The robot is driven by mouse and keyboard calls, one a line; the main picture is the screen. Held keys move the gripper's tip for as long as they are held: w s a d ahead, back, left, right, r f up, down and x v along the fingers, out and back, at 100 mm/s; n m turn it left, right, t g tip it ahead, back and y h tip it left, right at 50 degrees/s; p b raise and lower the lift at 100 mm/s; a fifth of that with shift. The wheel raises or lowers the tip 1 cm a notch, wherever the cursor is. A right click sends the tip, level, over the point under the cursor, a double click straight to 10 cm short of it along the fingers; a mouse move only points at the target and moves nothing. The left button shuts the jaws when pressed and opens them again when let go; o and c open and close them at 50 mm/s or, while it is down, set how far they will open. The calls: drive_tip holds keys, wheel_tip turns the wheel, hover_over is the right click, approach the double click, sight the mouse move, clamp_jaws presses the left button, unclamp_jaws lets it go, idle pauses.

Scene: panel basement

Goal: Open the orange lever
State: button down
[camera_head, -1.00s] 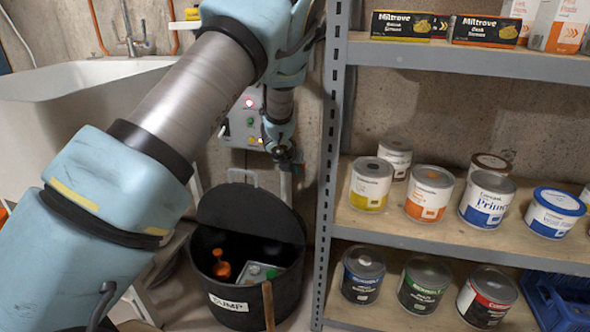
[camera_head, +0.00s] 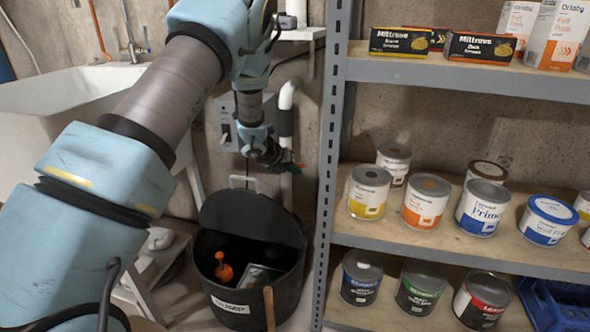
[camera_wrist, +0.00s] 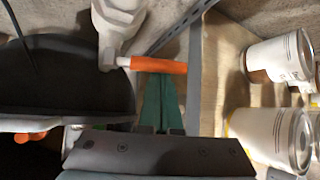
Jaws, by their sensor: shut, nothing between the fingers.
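The orange lever (camera_wrist: 160,66) shows in the wrist view as a short bar sticking out to the right from a white valve body (camera_wrist: 117,25). My gripper (camera_wrist: 158,82) has green fingers that are closed together, with nothing between them. Its tips lie just under the lever in the picture; I cannot tell whether they touch it. In the head view my gripper (camera_head: 290,166) hangs near the wall, above the black bin and left of the shelf post. A white pipe (camera_head: 287,98) runs down behind my wrist there. The lever is too small or hidden to make out surely in the head view.
A black lidded bin (camera_head: 240,285) holding an orange bottle (camera_head: 223,268) stands below my gripper. A metal shelf (camera_head: 470,80) with paint cans and boxes is close on the right. A white sink (camera_head: 65,90) is at the left. A grey wall box (camera_head: 228,125) is partly behind my arm.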

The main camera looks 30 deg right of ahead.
drive_tip(key=w+a+r+n+g+h+b, duration=0.3)
drive_tip(key=n+h+b, duration=0.3)
drive_tip(key=h, duration=0.4)
drive_tip(key=shift+w+a+r+n+g+b, duration=0.3)
drive_tip(key=shift+w+a+r+g+b, duration=0.15)
drive_tip(key=shift+g, duration=0.25)
idle(0.5)
